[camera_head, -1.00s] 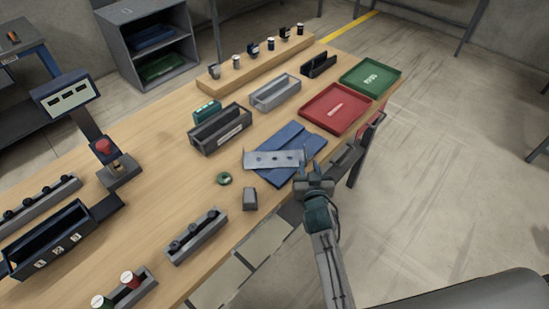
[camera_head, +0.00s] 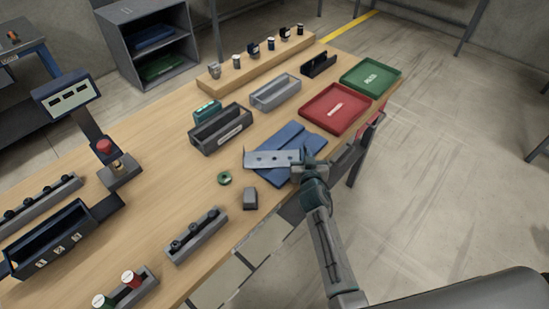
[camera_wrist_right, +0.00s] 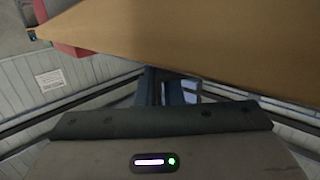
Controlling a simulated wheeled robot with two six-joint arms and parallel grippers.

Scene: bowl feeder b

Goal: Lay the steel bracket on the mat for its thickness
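The steel bracket (camera_head: 262,159) is a pale flat strip with dark holes. It lies over the left part of the blue mat (camera_head: 309,144), its left end reaching past the mat. My right gripper (camera_head: 308,156) is at the bracket's right end, by the mat's near right edge, and hides that end. Its fingers (camera_wrist_right: 165,88) show small and dark in the right wrist view, where the bracket cannot be made out. I cannot tell whether they are closed on it. My left gripper is out of view.
A red tray (camera_head: 358,116) and a green tray (camera_head: 391,80) stand right of the mat. A dark bin (camera_head: 221,143) is behind it. A green ring (camera_head: 224,178) and a grey block (camera_head: 250,199) lie to its left. Bare tabletop (camera_head: 165,150) lies further left.

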